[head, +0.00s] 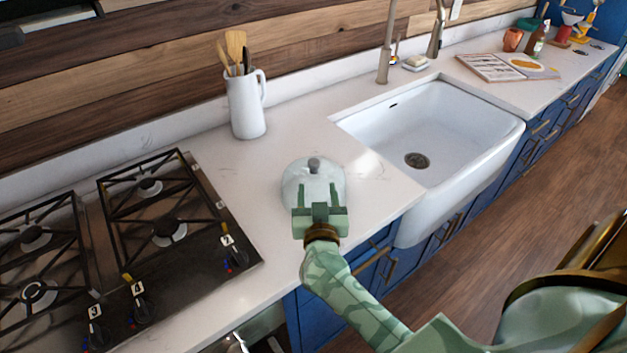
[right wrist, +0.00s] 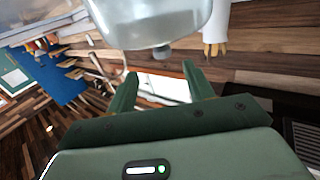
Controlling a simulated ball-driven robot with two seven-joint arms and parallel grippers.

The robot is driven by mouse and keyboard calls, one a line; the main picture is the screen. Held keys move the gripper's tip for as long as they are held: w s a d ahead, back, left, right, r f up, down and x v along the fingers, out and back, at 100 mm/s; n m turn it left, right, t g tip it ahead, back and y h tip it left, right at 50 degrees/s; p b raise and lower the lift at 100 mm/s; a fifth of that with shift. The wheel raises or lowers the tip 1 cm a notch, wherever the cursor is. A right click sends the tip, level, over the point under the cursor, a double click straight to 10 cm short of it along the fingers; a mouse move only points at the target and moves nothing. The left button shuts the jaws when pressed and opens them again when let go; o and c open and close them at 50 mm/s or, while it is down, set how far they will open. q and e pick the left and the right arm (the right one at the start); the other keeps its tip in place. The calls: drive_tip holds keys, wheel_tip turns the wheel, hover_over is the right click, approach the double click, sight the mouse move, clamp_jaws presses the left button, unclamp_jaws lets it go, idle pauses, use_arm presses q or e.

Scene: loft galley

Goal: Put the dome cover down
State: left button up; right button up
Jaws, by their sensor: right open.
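The dome cover (head: 297,180) is clear and glassy with a grey knob (head: 314,164) on top. It rests upright on the white counter (head: 262,226), between the cooktop and the sink. My right gripper (head: 318,187) is open, in front of the dome in the head view, and hides part of its near side. In the right wrist view, which is upside down, the dome cover (right wrist: 150,18) is at the top. Its knob (right wrist: 162,53) lies just beyond the two spread fingertips (right wrist: 160,70), with nothing between them. My left gripper is not in view.
A black gas cooktop (head: 165,232) is on the left. A white pitcher (head: 246,110) with utensils stands behind the dome. A white sink (head: 425,135) is at the right, with an open book (head: 508,67) beyond it. The counter's front edge is close.

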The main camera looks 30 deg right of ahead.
sight(314, 167)
drive_tip(key=x, duration=0.4)
drive_tip(key=shift+w+d+b, duration=0.1)
drive_tip(key=shift+w+b, duration=0.15)
drive_tip(key=shift+b, duration=0.1)
drive_tip(key=b+x, duration=0.1)
drive_tip(key=x, duration=0.4)
drive_tip(key=shift+w+r+b, duration=0.15)
drive_tip(key=shift+w+b, duration=0.15)
drive_tip(key=shift+b, duration=0.1)
drive_tip(key=shift+r, duration=0.1)
clamp_jaws()
